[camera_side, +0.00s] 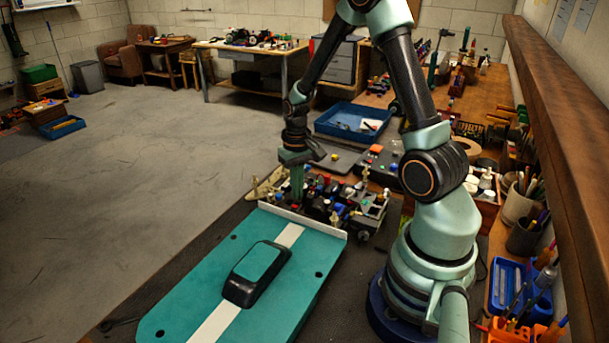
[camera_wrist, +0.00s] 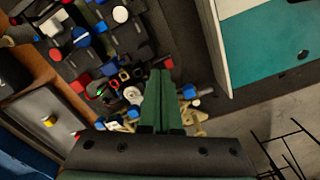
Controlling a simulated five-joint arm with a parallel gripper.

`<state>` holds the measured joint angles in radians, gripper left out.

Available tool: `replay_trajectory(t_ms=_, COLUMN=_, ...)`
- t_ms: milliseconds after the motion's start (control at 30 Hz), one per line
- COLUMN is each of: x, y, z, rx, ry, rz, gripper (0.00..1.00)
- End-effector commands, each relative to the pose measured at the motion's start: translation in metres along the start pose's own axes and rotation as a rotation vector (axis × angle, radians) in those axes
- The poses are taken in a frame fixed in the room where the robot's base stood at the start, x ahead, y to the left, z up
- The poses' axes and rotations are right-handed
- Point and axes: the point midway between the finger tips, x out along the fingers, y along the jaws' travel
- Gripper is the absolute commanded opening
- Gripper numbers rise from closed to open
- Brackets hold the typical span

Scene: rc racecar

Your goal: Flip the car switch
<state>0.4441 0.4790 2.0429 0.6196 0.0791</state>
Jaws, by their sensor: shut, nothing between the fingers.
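My gripper (camera_side: 297,190) is shut and empty, pointing down over the car's chassis, near its left end in the side view. In the wrist view my green fingers (camera_wrist: 158,84) lie together over the parts. The car chassis (camera_side: 340,208) is crowded with small black, red, blue and white parts. In the wrist view the chassis (camera_wrist: 105,60) runs up to the left of the fingers. A small green light (camera_wrist: 99,93) shows there, left of the fingertips. The car's teal body shell (camera_side: 180,262), with a white stripe and black cockpit, lies apart in front. I cannot pick out the switch for certain.
A blue tray (camera_side: 350,121) and dark mats (camera_side: 335,160) lie behind the chassis. The cluttered workbench (camera_side: 490,110) runs along the right wall. Tools and an orange holder (camera_side: 515,333) stand at right front.

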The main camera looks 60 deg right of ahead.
Motion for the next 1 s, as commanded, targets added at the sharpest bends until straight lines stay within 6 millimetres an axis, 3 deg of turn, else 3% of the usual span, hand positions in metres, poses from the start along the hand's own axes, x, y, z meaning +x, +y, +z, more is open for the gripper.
replay_trajectory(t_ms=1000, x=0.0087, y=0.0000, z=-0.0002, rx=0.000, ry=0.000, rz=0.000, gripper=0.00)
